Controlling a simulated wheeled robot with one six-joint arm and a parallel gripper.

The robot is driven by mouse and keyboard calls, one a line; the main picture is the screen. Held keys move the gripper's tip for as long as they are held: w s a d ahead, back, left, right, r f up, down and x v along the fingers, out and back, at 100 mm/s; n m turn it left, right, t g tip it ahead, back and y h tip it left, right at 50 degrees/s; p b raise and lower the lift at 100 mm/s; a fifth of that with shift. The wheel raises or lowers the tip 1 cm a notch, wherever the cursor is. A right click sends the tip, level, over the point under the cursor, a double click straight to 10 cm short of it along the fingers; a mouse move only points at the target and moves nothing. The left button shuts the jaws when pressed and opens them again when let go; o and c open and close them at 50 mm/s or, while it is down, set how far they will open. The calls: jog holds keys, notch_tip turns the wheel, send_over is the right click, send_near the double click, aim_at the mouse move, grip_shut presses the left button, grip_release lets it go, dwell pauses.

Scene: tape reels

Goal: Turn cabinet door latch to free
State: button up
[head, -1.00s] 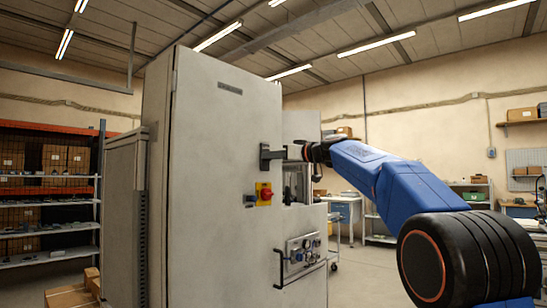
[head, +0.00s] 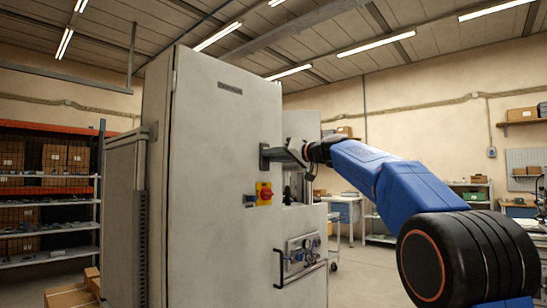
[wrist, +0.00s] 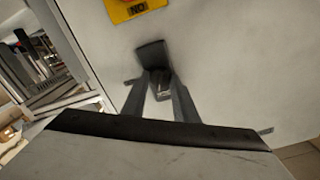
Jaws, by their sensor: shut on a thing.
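The cabinet door latch is a dark grey piece (head: 265,156) on the front of the pale grey cabinet door (head: 215,130), above the red and yellow switch. In the wrist view its dark block (wrist: 151,55) stands out from the door. My gripper (head: 284,154) reaches in from the right and is at the latch. In the wrist view its two fingers (wrist: 162,97) are close together and shut on the latch's handle, of which a small part shows between them. The exact turn angle of the handle is hard to tell.
The red and yellow switch (head: 264,193) sits just below the latch, with its yellow plate (wrist: 136,8) close by in the wrist view. Lower down are a small control panel (head: 302,250) and a black pull handle (head: 282,270). An open recess lies right of the switch.

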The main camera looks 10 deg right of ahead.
jog(key=m, duration=1.2)
jog(key=shift+w+d+f+m, duration=0.1)
jog(key=shift+d+f+m, duration=0.1)
jog(key=shift+m, duration=0.2)
dwell(0.3)
jog(key=o, duration=1)
jog(key=v, duration=1.7)
jog(key=shift+s, duration=0.2)
